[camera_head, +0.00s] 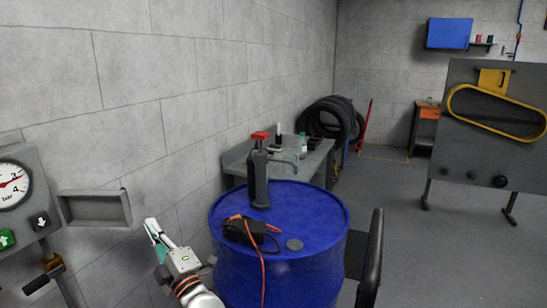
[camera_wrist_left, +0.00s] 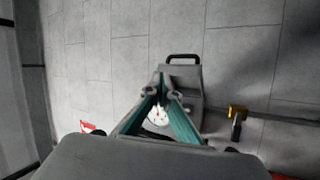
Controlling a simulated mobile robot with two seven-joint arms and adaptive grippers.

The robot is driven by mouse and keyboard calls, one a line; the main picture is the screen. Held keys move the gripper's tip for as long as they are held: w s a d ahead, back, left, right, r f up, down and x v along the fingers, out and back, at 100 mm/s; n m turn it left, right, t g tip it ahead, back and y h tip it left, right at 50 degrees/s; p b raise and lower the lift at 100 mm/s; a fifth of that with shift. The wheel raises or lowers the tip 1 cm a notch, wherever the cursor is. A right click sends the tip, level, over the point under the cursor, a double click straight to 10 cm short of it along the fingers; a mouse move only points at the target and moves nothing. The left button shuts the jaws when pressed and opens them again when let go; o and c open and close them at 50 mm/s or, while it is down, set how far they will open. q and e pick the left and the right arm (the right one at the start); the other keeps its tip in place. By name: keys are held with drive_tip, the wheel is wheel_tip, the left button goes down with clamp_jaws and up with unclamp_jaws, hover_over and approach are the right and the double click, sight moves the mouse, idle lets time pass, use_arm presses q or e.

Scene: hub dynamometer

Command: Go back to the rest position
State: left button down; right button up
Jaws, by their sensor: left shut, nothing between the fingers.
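My left gripper (camera_head: 152,227) is raised in front of the grey block wall, left of the blue barrel (camera_head: 270,265). Its fingers are together and empty. In the left wrist view the teal-lined fingers (camera_wrist_left: 161,85) meet at their tips, in front of a grey unit with a handle (camera_wrist_left: 183,70). A round white dial shows between the fingers. My right gripper is in neither view.
A grey gauge panel (camera_head: 20,200) with arrow buttons stands at the left edge, beside an empty grey tray (camera_head: 95,207). A hand pump (camera_head: 259,175) and a black device with an orange cable (camera_head: 245,230) are on the barrel. Open floor (camera_head: 450,250) lies at right.

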use_arm(q)
drive_tip(key=s+d+f+m+t+h, duration=0.2)
drive_tip(key=s+d+f+m+h, duration=0.35)
drive_tip(key=f+m+h, duration=0.4)
drive_tip(key=s+d+f+m+t+h, duration=0.2)
drive_tip(key=s+d+f+m+h, duration=0.3)
drive_tip(key=d+f+m+h, duration=0.45)
drive_tip(key=s+a+f+m+g, duration=0.2)
drive_tip(key=s+f+m+g, duration=0.6)
drive_tip(key=s+f, duration=1)
drive_tip(key=shift+s+a+m+g, duration=0.4)
drive_tip(key=shift+s+g, duration=0.1)
drive_tip(key=shift+s, duration=0.6)
